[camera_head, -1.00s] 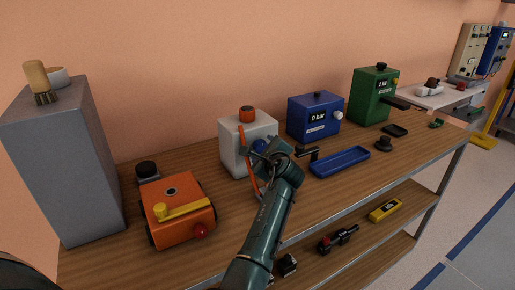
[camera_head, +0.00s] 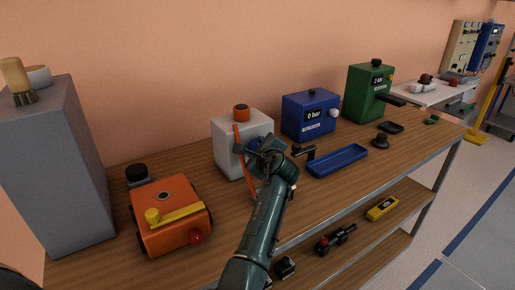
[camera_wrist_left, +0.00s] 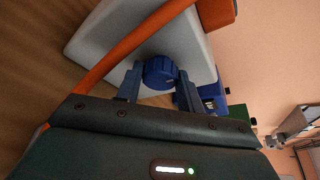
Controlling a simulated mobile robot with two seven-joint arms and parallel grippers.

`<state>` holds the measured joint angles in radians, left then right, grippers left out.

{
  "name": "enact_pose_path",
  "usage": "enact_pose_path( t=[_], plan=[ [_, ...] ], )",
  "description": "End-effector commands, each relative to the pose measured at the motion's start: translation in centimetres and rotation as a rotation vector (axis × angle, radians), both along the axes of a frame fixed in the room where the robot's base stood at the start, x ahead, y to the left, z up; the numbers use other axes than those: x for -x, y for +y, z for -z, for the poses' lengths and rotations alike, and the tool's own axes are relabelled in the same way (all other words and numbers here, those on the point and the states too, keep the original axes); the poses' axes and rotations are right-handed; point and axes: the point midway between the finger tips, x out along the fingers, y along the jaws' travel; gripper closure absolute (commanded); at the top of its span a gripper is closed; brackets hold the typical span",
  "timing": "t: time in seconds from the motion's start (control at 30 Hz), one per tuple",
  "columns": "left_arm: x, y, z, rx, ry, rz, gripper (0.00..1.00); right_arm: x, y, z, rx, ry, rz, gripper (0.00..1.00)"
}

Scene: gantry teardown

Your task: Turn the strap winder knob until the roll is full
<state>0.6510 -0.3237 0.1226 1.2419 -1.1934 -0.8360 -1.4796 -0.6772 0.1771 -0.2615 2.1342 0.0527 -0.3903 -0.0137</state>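The strap winder (camera_head: 228,135) is a white box on the wooden bench with an orange roll (camera_head: 241,113) on top. An orange strap (camera_head: 240,150) hangs down its front; in the left wrist view the strap (camera_wrist_left: 115,58) runs diagonally to the lower left. The blue knob (camera_wrist_left: 160,72) is on the winder's face, mostly hidden by my gripper in the head view. My left gripper (camera_head: 262,150) is at this face. In the wrist view its two fingers (camera_wrist_left: 160,84) lie on either side of the knob and appear closed on it. My right gripper is not in view.
An orange box with a yellow lever (camera_head: 175,215) stands left of the winder, beside a tall grey block (camera_head: 70,170). A blue gauge box (camera_head: 308,118), a blue tray (camera_head: 338,161) and a green box (camera_head: 367,95) are to the right. A lower shelf holds small tools.

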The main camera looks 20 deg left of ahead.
Motion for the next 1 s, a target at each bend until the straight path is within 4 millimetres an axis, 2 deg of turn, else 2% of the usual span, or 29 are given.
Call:
enact_pose_path(
  t=[0.03, 0.27, 0.57, 0.83, 0.87, 1.0],
  plan=[
    [0.00, 0.02, 0.00, 0.000, 0.000, 0.000, 0.67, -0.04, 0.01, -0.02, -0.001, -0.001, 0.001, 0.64],
    [0.00, 0.03, 0.01, 0.000, 0.000, 0.000, 0.85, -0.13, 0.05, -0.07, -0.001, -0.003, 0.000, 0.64],
    [0.05, 0.14, 0.10, 0.071, -0.094, -0.001, 0.86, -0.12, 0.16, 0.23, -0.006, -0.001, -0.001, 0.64],
    [0.03, 0.13, 0.03, 0.075, -0.099, -0.001, 0.86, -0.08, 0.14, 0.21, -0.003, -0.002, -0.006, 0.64],
    [0.04, 0.14, 0.04, 0.075, -0.099, -0.001, 0.61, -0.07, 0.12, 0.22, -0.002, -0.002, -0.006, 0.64],
    [0.03, 0.13, 0.03, 0.075, -0.099, -0.001, 0.49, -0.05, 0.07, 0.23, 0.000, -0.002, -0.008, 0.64]
  ],
)
